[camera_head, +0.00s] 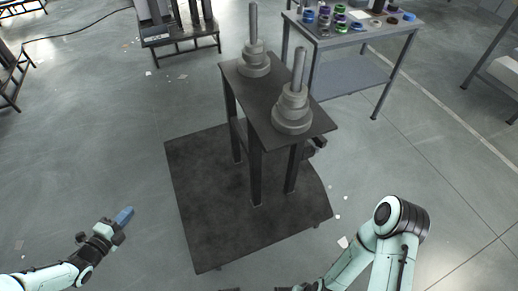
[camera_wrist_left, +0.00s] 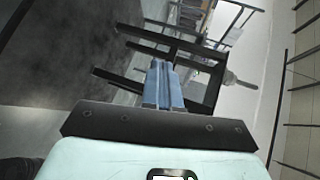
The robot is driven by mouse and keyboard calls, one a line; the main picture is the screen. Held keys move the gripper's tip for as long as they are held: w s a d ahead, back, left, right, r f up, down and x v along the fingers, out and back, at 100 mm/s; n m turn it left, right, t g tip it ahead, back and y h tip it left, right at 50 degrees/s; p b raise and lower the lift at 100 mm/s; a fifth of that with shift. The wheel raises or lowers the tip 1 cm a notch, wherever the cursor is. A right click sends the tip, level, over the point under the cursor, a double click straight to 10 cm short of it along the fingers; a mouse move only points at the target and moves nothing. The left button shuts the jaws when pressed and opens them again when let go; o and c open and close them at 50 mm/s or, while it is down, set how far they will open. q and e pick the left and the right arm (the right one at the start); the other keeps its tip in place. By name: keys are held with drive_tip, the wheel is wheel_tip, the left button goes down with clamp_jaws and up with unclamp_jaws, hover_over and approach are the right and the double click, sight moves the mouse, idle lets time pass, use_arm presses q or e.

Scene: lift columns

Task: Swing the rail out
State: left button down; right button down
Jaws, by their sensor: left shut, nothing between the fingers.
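A dark stand (camera_head: 258,98) on a dark floor plate (camera_head: 215,215) carries two grey stepped columns with upright rods, one at the back (camera_head: 254,60) and one at the front (camera_head: 293,105). I cannot make out for certain which part is the rail. A small dark fitting (camera_head: 315,147) sticks out under the stand's right edge. My left gripper (camera_head: 125,215) is left of the floor plate, apart from the stand. Its blue fingers are shut and empty; they also show in the left wrist view (camera_wrist_left: 163,85). My right arm comes in at lower right; its gripper is out of frame.
A grey table (camera_head: 345,38) with several coloured parts stands behind at the right. A low dark rack (camera_head: 180,38) stands at the back left. A dark frame (camera_wrist_left: 190,50) shows beyond the fingers in the left wrist view. Floor between left gripper and plate is clear.

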use_arm(q)
drive_tip(key=shift+w+d, duration=0.1)
